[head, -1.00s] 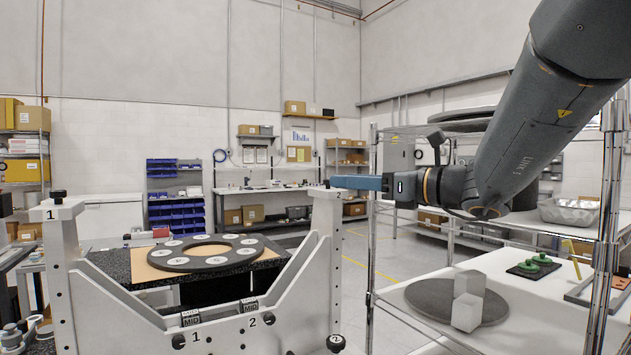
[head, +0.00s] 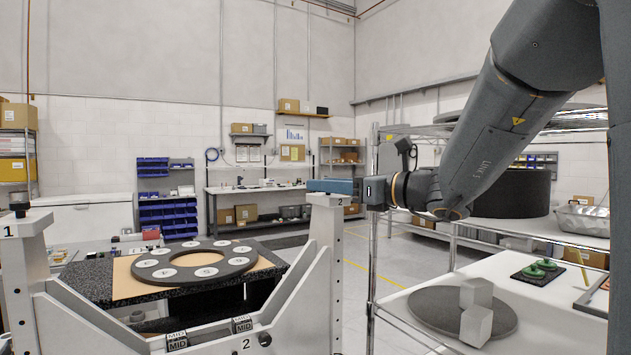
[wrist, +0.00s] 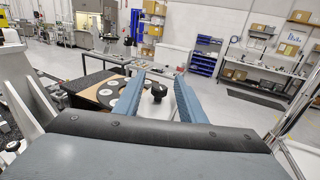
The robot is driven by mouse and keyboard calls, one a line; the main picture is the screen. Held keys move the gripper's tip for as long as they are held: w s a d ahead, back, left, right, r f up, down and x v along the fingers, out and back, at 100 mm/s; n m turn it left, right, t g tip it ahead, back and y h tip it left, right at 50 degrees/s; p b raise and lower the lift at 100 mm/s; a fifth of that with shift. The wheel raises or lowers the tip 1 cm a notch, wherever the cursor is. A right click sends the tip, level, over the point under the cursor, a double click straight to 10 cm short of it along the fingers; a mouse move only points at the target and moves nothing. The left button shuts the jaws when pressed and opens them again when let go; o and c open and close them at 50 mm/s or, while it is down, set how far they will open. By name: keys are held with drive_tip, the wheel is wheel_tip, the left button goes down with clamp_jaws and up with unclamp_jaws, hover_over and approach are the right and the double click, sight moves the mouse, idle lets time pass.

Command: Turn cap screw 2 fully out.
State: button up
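Cap screw 2 shows in the wrist view as a black knob (wrist: 158,91) on the pale top of the right post. It lies between the two blue fingers of my gripper (wrist: 160,77), with a visible gap on each side. My gripper is open around it. In the head view my gripper (head: 322,187) lies level across the top of the right post (head: 323,250), which is marked 2, and hides the cap screw there. Cap screw 1 (head: 20,208) stands on the left post.
A dark ring with white numbered discs (head: 195,262) lies on the table behind the frame. A lower knob (head: 264,340) sits on the crossbar by another 2. The wire rack (head: 372,230) stands close on the right, with a grey disc and pale blocks (head: 475,325).

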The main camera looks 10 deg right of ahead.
sight(314, 194)
drive_tip(key=shift+p+x, duration=0.45)
drive_tip(key=shift+x, duration=1.4)
clamp_jaws()
